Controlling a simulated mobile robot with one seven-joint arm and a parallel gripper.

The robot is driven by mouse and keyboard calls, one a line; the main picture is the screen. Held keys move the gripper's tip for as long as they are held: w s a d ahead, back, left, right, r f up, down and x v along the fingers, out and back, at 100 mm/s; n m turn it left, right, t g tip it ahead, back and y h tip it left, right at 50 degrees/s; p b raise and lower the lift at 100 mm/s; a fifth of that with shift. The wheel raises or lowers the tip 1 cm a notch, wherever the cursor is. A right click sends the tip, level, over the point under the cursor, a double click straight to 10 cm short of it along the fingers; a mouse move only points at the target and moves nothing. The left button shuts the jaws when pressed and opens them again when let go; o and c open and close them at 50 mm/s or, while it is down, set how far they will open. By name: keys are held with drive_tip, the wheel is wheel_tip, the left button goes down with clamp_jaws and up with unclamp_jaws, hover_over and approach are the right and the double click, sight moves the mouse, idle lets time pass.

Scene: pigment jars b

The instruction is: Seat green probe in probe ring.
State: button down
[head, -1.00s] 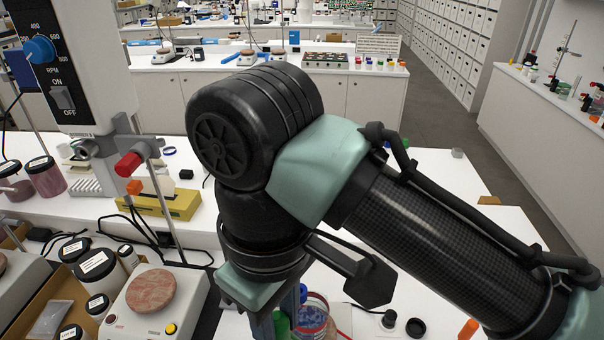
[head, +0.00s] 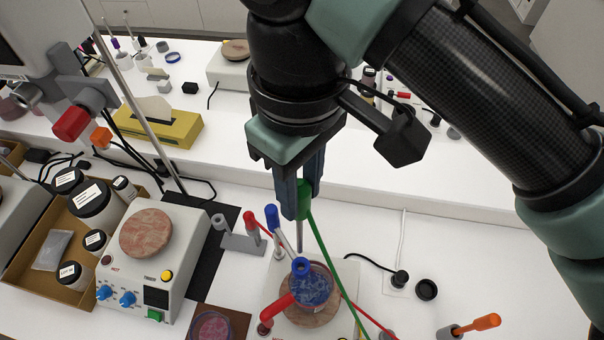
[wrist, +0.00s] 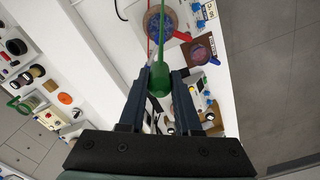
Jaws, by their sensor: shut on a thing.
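My gripper (head: 299,198) points down with its two dark blue fingers shut on the green handle of the green probe (head: 306,190). The probe's thin metal shaft hangs roughly upright, its tip above or near the back of a beaker of blue contents (head: 314,289). Its green cable runs down to the right. In the wrist view the green handle (wrist: 160,82) sits between the fingers. A small blue ring (head: 300,266) with a dark opening is at the beaker's rim, below the probe; I take it as the probe ring. The shaft appears outside it. Exact depth is unclear.
A red-handled part (head: 279,305) is in front of the beaker. Blue-topped (head: 272,216) and red-topped (head: 250,217) rods and a grey bracket (head: 240,243) stand close behind it to the left. A hotplate (head: 147,235) is farther left.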

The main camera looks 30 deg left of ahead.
sight(301, 214)
drive_tip(key=shift+r, duration=0.2)
drive_tip(key=shift+r+p, duration=0.15)
drive_tip(key=shift+p, duration=0.35)
drive_tip(key=shift+f+b, duration=2.15)
drive_tip(key=shift+f, duration=0.85)
drive_tip(key=shift+p, duration=0.65)
